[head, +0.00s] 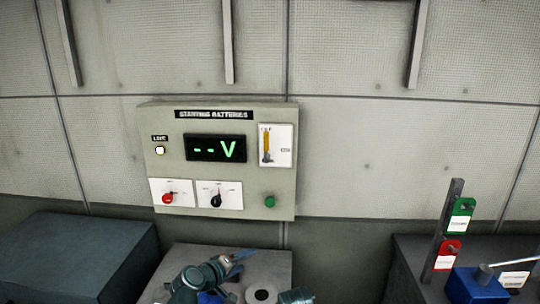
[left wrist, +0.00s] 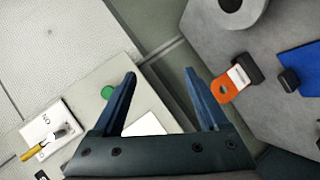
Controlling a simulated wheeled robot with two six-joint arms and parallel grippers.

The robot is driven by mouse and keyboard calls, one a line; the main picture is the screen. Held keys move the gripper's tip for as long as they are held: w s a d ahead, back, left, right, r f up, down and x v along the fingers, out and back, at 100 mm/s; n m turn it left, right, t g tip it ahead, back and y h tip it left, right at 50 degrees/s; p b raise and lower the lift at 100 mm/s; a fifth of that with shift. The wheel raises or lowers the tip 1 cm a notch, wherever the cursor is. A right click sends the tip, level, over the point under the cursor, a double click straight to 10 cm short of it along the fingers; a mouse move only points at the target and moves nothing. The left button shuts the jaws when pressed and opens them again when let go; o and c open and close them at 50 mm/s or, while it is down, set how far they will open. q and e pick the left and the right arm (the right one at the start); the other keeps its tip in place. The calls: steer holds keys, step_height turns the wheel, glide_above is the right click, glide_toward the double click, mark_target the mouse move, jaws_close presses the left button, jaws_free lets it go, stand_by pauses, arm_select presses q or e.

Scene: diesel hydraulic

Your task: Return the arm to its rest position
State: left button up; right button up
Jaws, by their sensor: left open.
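My left gripper (head: 236,264) is in the head view at bottom centre, below the control panel (head: 282,180) and over a grey block top (head: 275,262). Its two dark blue fingers are spread with nothing between them, as the left wrist view also shows (left wrist: 159,73). In that view a green button (left wrist: 107,92) of the panel lies beyond the left finger. An orange tag (left wrist: 228,88) on a black part lies by the right finger tip; I cannot tell if they touch.
The panel has a display (head: 216,148) reading "--V", a red knob (head: 168,198), a black knob (head: 216,200) and a yellow-handled switch (head: 266,145). A grey roll (head: 262,283) stands on the block.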

arm_select(q)
steer(key=s+a+f+m+g+y, duration=0.35)
steer(key=s+f+g, duration=0.2)
steer(key=s, duration=0.25)
steer(key=s+a+f+m+g+y, duration=0.3)
steer(key=s+f+m+g, duration=0.15)
steer(key=s+f, duration=0.3)
steer(key=s+d+m+g+y, duration=0.1)
steer(key=s+d+m, duration=0.2)
steer(key=s+d, duration=0.3)
steer(key=d, duration=0.5)
steer(key=shift+s+g+y, duration=0.15)
steer(key=shift+g+y, duration=0.2)
steer(key=shift+g, duration=0.05)
